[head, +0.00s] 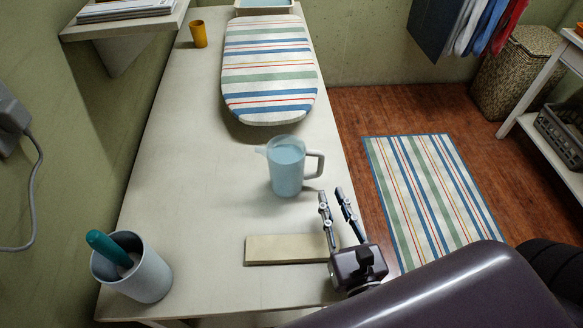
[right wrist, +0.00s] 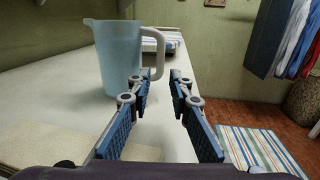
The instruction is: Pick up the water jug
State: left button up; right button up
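The water jug (head: 286,170) is light blue with a white handle on its right side, and stands upright on the long pale table (head: 190,190). In the right wrist view the jug (right wrist: 118,55) is ahead and left of centre, its handle just beyond the fingers. My right gripper (head: 334,192) is open and empty, near the table's right edge, in front of the jug and a little to its right. In the right wrist view its two blue-padded fingers (right wrist: 160,80) are apart with nothing between them. My left gripper is not in view.
A flat beige board (head: 287,249) lies near my right gripper. A grey cup (head: 150,280) with a teal-handled tool stands at the front left. A striped ironing board (head: 268,75) lies behind the jug, and an orange cup (head: 198,34) at the back left.

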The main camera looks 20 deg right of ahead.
aim_at(321, 169)
jog(key=w, duration=0.3)
jog(key=w+p, duration=0.1)
jog(key=shift+w+d, duration=0.3)
jog(key=shift+w, duration=0.05)
jog(key=w, duration=0.2)
jog(key=w+p, duration=0.1)
jog(key=w, duration=0.1)
jog(key=shift+d+r, duration=0.1)
jog(key=shift+d, duration=0.15)
jog(key=shift+w+d, duration=0.1)
jog(key=shift+w, duration=0.35)
jog(key=shift+c, duration=0.5)
grip_shut()
